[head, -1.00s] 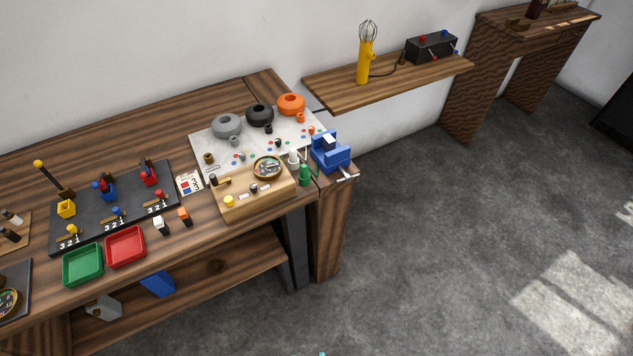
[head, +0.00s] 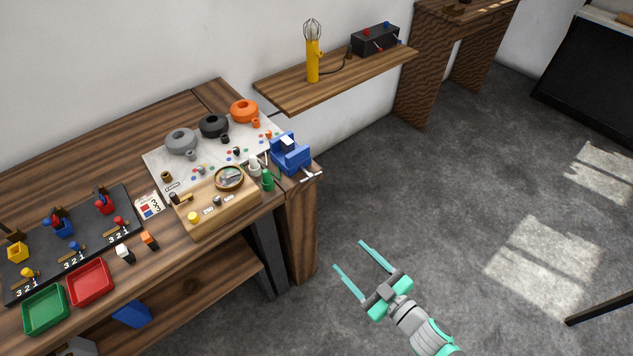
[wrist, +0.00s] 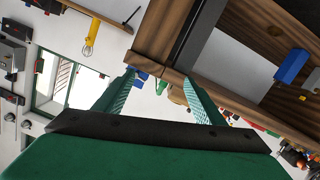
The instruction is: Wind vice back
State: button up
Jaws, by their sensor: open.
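The blue vice (head: 289,154) is fixed at the right end of the workbench in the head view. Its metal handle bar (head: 311,175) sticks out at the front, over the bench edge. A pale block shows at the top of its jaws. My gripper (head: 356,257) is open and empty, over the floor to the lower right of the vice and apart from it. In the wrist view my two teal fingers (wrist: 160,95) are spread, with the bench end beyond them.
The bench holds a wooden block tray (head: 240,208), red (head: 91,281) and green (head: 46,309) trays and several ring-shaped parts. A wall shelf (head: 340,78) carries a yellow lamp (head: 313,62) and a black box (head: 376,39). The floor right of the bench is clear.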

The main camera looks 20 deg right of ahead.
jog(key=t+y, duration=0.1)
jog(key=y, duration=0.1)
send_near(313, 179)
jog(key=shift+n, duration=0.4)
jog(key=x, duration=0.8)
jog(key=shift+w+a+r, duration=0.1)
jog(key=shift+r, duration=0.05)
